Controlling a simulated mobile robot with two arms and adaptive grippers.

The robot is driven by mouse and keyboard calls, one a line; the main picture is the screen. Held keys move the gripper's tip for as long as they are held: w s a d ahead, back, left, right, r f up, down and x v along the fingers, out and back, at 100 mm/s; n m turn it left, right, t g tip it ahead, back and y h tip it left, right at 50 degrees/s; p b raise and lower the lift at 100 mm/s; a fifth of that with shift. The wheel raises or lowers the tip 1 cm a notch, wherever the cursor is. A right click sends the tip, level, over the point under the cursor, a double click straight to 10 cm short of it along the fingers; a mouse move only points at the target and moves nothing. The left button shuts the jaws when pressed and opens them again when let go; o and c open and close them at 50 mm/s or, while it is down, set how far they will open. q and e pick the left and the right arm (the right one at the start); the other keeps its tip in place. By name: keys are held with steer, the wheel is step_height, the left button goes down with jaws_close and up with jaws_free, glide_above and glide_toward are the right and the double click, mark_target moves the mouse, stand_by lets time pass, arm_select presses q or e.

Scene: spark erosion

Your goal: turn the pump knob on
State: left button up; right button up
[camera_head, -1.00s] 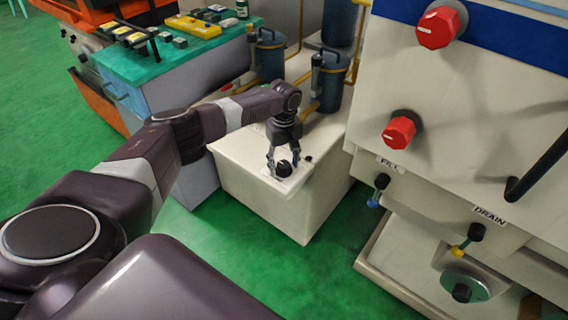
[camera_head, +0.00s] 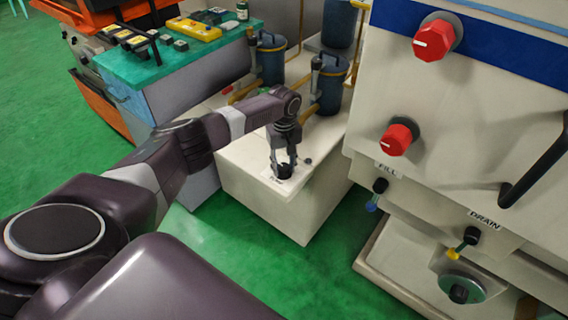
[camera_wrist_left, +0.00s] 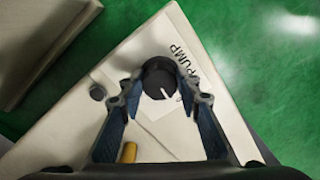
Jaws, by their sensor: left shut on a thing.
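The black pump knob (camera_wrist_left: 158,76) sits on a white plate marked PUMP on top of a cream cabinet (camera_head: 262,205). A white pointer line shows on the knob in the left wrist view. My left gripper (camera_wrist_left: 158,90) has its two fingers on either side of the knob and is shut on it. In the head view my left gripper (camera_head: 284,168) points down over the knob (camera_head: 284,171), which is partly hidden between the fingers. My right gripper is not in view.
A small dark round button (camera_wrist_left: 97,93) is beside the knob. Blue canisters (camera_head: 328,85) and yellow pipes stand behind. To the right is a machine with red knobs (camera_head: 434,40), a FILL valve (camera_head: 380,186) and a DRAIN valve (camera_head: 471,235). Green floor lies in front.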

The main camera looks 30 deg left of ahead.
arm_select(q)
steer(key=shift+d+r+m+p, duration=0.1)
steer(key=shift+r+m+p, duration=0.05)
steer(key=shift+m+p, duration=0.6)
steer(key=shift+m, duration=0.45)
steer(key=m, duration=0.3)
steer(key=shift+m, duration=0.3)
steer(key=m, duration=0.5)
steer(key=shift+a+m, duration=0.2)
steer(key=shift+m, duration=0.1)
steer(key=m, duration=0.4)
steer(key=shift+a+m, duration=0.1)
steer(key=shift+m, duration=0.3)
steer(key=o, duration=1.2)
steer(key=shift+c, duration=0.2)
